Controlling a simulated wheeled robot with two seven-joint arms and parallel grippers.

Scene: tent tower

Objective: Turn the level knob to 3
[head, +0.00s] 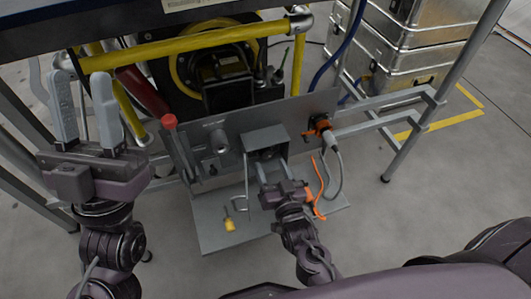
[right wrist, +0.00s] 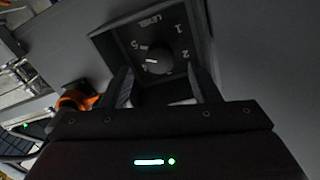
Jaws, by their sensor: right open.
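The level knob (right wrist: 157,60) is a small dark dial in a recessed dark panel, seen in the right wrist view. The word LEVEL and the numerals 1, 2 and 5 can be read around it; other marks are too dim. Its white pointer line points left, towards the side below the 5. In the head view the knob lies in shadow under a grey hood (head: 264,138). My right gripper (right wrist: 160,88) is open, its fingers on either side of the knob and apart from it. In the head view it is at the hood's front (head: 273,172). My left gripper (head: 84,105) is open and empty, raised at the left.
A yellow padlock-like tag (head: 229,223) lies on the grey base plate (head: 210,240). Yellow rails (head: 190,45) run behind.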

